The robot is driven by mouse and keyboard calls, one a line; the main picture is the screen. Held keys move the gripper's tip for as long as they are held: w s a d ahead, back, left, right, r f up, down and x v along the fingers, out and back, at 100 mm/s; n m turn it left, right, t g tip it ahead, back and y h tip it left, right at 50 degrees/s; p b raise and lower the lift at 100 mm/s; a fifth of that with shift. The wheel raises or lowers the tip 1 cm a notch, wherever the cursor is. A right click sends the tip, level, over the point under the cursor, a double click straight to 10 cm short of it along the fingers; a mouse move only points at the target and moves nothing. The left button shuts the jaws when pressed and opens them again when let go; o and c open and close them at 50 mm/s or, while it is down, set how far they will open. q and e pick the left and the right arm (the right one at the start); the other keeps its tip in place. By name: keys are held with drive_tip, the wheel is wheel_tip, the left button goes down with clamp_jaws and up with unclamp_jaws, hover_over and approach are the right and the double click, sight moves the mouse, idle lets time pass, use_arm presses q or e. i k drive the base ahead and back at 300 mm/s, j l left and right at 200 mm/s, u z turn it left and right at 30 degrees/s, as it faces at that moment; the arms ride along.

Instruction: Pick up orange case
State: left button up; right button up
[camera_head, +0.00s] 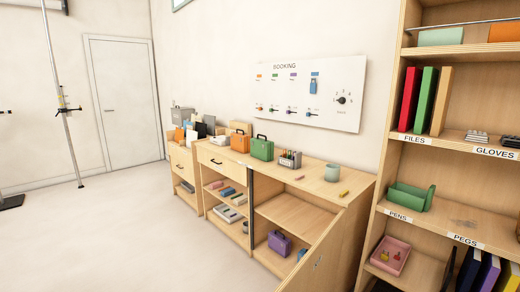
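The orange case (239,142) stands upright on top of the low wooden cabinet (330,171). A dark handle shows on its top. A green case (262,148) of similar shape stands just to its right. A smaller orange item (180,133) stands farther left among other things, and I cannot tell what it is. Neither of my grippers is in view.
A purple case (280,243) sits on a lower shelf of the cabinet. A pen holder (290,159) and a pale green cup (332,172) stand right of the cases. Tall shelves (450,150) rise at the right.

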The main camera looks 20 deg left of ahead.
sight(240, 142)
drive_tip(key=i+j+z, duration=0.1)
drive_tip(key=j, duration=0.35)
drive_tip(key=i+j+z, duration=0.1)
drive_tip(key=j, duration=0.3)
drive_tip(key=i+j, duration=0.25)
drive_tip(key=j, duration=0.2)
drive_tip(key=i+j+z, duration=0.15)
drive_tip(key=j, duration=0.3)
